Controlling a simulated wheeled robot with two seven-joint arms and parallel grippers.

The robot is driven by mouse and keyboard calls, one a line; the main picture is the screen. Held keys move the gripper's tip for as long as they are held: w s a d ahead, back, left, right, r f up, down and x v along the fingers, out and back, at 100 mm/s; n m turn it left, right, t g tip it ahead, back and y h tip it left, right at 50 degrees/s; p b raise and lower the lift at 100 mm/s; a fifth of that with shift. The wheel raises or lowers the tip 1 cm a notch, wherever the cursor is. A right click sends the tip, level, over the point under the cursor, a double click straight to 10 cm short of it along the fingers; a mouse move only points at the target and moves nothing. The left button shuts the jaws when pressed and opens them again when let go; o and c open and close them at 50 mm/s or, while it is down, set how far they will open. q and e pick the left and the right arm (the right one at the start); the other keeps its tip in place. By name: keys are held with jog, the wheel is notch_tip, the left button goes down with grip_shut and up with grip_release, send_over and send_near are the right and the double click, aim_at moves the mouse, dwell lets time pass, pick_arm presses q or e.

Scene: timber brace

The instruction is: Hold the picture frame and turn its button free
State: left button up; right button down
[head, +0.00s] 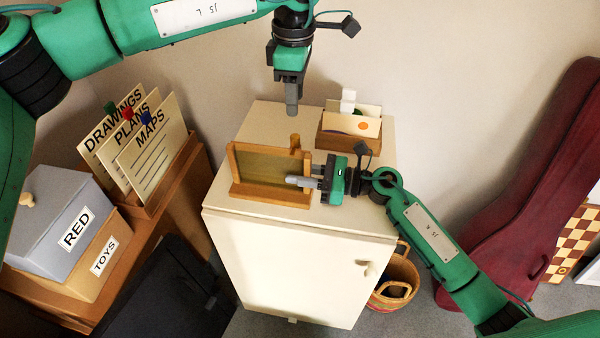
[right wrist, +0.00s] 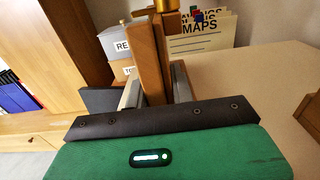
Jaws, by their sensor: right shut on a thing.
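The wooden picture frame (head: 234,168) stands upright in a wooden base on top of the white cabinet, with an olive panel inside it. A small wooden button (head: 295,142) sits at its top right corner. My right gripper (head: 300,181) is shut on the frame's right side. In the right wrist view the frame's upright (right wrist: 149,65) stands between the two fingers, and the button (right wrist: 167,5) shows partly at the top edge. My left gripper (head: 291,108) points down, above and behind the button, apart from it. Whether its fingers are parted does not show.
A wooden box of cards (head: 348,142) stands behind on the cabinet (head: 290,255). Left is a shelf with a grey RED box (head: 60,215), a TOYS box (head: 100,258) and labelled folders (head: 150,140). A basket (head: 397,280) and dark red instrument case (head: 520,190) stand right.

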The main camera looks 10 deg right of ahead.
aim_at(295, 136)
pick_arm(q)
jog(key=shift+f, duration=4.6)
jog(key=shift+c, duration=0.4)
jog(key=c, duration=0.6)
